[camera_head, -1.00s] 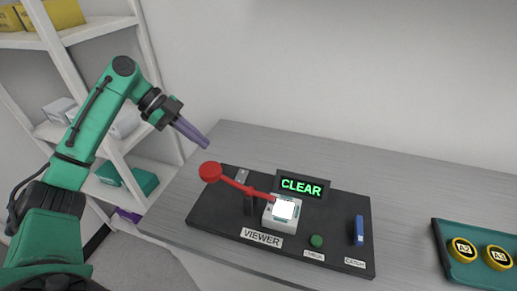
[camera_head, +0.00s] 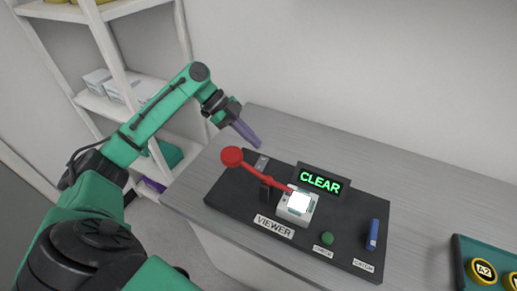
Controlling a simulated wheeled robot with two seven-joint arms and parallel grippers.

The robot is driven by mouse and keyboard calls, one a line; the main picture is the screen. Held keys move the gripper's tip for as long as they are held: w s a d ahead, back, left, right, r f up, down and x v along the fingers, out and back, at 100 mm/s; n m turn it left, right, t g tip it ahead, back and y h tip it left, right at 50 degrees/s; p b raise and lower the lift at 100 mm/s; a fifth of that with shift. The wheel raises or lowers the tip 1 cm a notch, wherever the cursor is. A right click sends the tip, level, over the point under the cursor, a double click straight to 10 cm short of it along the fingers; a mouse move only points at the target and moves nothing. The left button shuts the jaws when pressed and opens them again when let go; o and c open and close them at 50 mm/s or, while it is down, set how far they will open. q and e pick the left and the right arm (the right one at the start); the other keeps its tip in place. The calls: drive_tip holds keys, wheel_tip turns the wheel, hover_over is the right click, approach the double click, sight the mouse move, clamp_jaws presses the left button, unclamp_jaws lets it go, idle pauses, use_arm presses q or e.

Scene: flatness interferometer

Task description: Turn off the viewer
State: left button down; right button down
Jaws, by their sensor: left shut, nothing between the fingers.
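The viewer (camera_head: 297,208) is a white block with a brightly lit top, on a black panel (camera_head: 237,200) behind the label "VIEWER". A red lever with a round red knob (camera_head: 232,156) reaches from the upper left down to the block. The display (camera_head: 319,181) reads "CLEAR" in green. A green button (camera_head: 327,238) and an upright blue catch (camera_head: 373,234) are to the right. My left gripper (camera_head: 253,141) is shut and empty, its purple fingers above and slightly right of the red knob in the picture, apart from it. My right gripper is not in view.
The panel lies on a grey wooden table (camera_head: 420,200). A teal tray (camera_head: 458,262) with yellow round pieces marked A2 and another stands at the right edge. White shelves (camera_head: 120,100) with boxes stand at the left. The table behind the panel is clear.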

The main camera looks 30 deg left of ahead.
sight(259, 159)
use_arm(q)
drive_tip(key=f, duration=0.1)
drive_tip(key=d+f+p, duration=0.1)
drive_tip(key=f, duration=0.3)
drive_tip(key=shift+w+d+p, duration=0.3)
drive_tip(key=shift+w, duration=0.1)
drive_tip(key=shift+f, duration=0.3)
